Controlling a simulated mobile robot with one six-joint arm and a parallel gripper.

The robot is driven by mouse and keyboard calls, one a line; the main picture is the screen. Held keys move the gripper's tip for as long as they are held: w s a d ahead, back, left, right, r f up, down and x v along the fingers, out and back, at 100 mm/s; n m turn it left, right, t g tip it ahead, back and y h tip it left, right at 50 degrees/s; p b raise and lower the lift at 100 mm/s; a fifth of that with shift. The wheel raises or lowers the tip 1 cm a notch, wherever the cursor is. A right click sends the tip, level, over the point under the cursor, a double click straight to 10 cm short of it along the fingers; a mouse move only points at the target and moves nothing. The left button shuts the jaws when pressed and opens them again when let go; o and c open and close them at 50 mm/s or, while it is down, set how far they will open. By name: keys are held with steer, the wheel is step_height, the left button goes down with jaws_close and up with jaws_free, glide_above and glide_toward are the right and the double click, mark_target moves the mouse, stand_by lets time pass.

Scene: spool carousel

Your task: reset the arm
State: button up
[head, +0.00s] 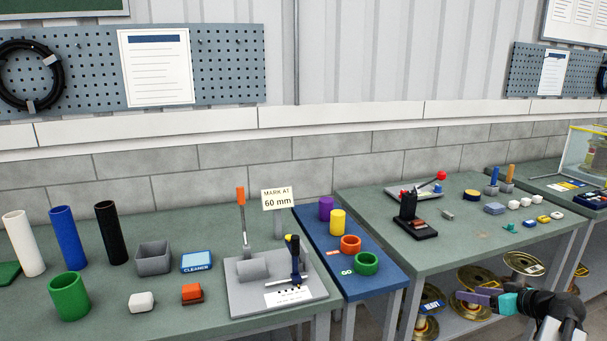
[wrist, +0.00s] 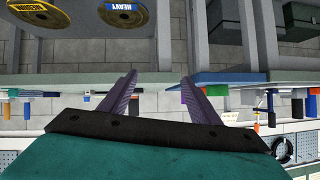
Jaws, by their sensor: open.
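My gripper (head: 483,297) is at the lower right of the head view, in front of the right-hand green table (head: 440,262). It is at about the height of the spools under that table. In the wrist view my gripper (wrist: 158,90) shows two purple fingers spread apart with nothing between them. The wrist picture looks upside down, with the tables and the pegboard low in it. My arm's dark links reach in from the lower right corner of the head view.
Gold spools (head: 474,277) stand on the shelf under the right table, close to my gripper. A blue table (head: 378,287) with coloured cylinders stands left of it. The left green table (head: 105,307) holds tubes, a bin and a marking fixture (head: 258,303).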

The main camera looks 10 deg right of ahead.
steer(key=w+a+f+g+y, duration=0.1)
steer(key=w+a+f+g, duration=0.1)
steer(key=a+f, duration=0.6)
steer(key=w+a+f+g+y, duration=0.1)
steer(key=w+a+f+g, duration=0.1)
steer(key=a+f, duration=0.6)
steer(key=s+a+f+m+g+y, duration=0.1)
steer(key=s+a+f+g, duration=0.15)
steer(key=a+f, duration=0.5)
steer(key=s+a+f+g, duration=0.2)
steer(key=a+f+g, duration=0.1)
steer(key=a+f, duration=0.45)
steer(key=s+a+f+g+h, duration=0.1)
steer(key=s+a+f+g, duration=0.3)
steer(key=s+a+f, duration=0.65)
steer(key=s+a+f+g+h, duration=0.2)
steer(key=s+a, duration=0.1)
steer(key=s, duration=0.4)
steer(key=s+a+f+g+h, duration=0.2)
steer(key=s+a+f, duration=0.1)
steer(key=s, duration=0.5)
steer(key=shift+a+f+n, duration=0.15)
steer(key=shift+a+n, duration=0.15)
steer(key=shift+a, duration=0.1)
